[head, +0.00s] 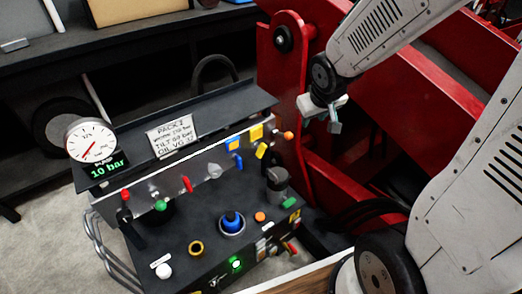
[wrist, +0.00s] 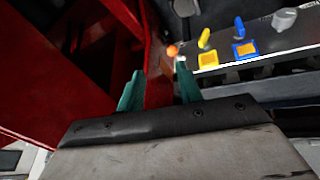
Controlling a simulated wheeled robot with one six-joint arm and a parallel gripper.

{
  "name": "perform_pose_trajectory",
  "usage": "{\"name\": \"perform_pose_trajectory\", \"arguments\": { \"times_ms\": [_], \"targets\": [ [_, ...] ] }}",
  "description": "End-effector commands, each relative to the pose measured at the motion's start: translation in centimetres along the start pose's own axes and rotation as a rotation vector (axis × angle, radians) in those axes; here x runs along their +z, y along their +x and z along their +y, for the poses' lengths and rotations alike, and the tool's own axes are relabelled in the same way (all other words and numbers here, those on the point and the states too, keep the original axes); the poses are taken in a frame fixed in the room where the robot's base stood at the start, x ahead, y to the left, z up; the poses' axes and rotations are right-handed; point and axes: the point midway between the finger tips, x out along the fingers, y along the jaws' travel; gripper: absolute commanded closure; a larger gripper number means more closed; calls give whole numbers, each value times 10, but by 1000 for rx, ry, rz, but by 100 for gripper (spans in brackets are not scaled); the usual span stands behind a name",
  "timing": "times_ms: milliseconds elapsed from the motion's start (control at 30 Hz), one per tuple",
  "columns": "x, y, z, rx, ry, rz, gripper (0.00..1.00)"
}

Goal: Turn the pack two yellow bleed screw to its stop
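The pack two panel carries a sign (head: 172,134) reading "PACK 2". A small yellow handle (head: 261,150), which looks like the yellow bleed screw, sticks out at the right end of the front face. It shows in the wrist view (wrist: 205,38) near a yellow square tag (wrist: 208,60). My gripper (head: 335,126) is to the right of the panel, in front of the red frame. In the wrist view its two teal fingers (wrist: 159,78) stand apart with nothing between them. The handle is ahead and right of the fingers, not touched.
A blue handle (wrist: 239,27) with a blue tag (wrist: 245,47) is beside the yellow one. An orange knob (head: 288,135) sits at the panel's right end. The red frame (head: 287,95) stands close to my gripper. A gauge (head: 90,139) and "10 bar" display (head: 108,167) are at left.

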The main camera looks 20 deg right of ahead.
Motion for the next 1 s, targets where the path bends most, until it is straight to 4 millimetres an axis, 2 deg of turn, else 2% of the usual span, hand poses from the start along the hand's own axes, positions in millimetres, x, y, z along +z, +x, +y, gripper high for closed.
{"name": "perform_pose_trajectory", "arguments": {
  "times_ms": [33, 200, 400, 500, 600, 700, 1000],
  "targets": [
    [-3, 26, 0, -13, -9, 14, 65],
    [-11, 103, -12, -98, -39, 115, 65],
    [0, 181, -43, -271, -28, 236, 65],
    [0, 208, -61, -383, 26, 337, 65],
    [-5, 224, -77, -496, 105, 455, 65],
    [-6, 232, -88, -591, 178, 547, 65],
    [-10, 238, -101, -705, 269, 658, 65]
  ]
}}
